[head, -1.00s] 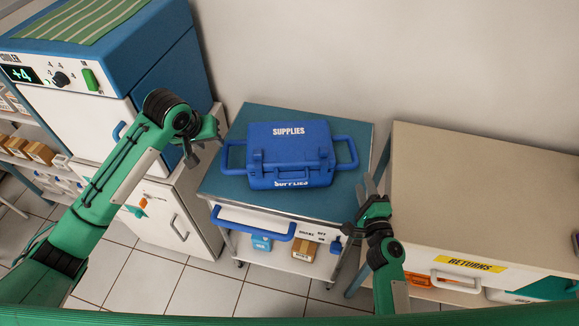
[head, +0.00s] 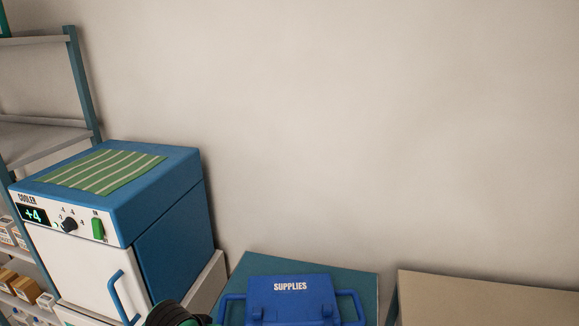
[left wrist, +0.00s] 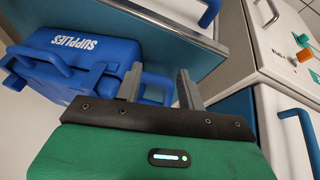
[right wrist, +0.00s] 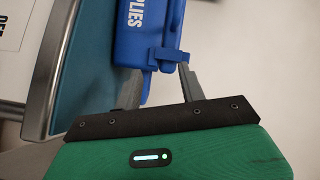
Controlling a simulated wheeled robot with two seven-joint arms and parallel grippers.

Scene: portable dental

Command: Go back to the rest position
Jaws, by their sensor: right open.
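The blue case marked SUPPLIES (head: 291,298) sits closed on the teal-topped cart (head: 355,275), low in the head view. My left gripper (left wrist: 160,88) is open in the left wrist view, its fingers apart with the case (left wrist: 75,55) beyond them. My right gripper (right wrist: 160,85) is open in the right wrist view. Its fingertips appear near the case's handle (right wrist: 168,55), and I cannot tell whether they touch it. Neither gripper shows in the head view; only a dark part of my left arm shows at its bottom edge.
A blue and white cooler (head: 165,225) with a striped green mat stands at the left, and a shelf rack (head: 85,85) stands behind it. A beige cabinet top (head: 480,300) is at the lower right. The wall above is bare.

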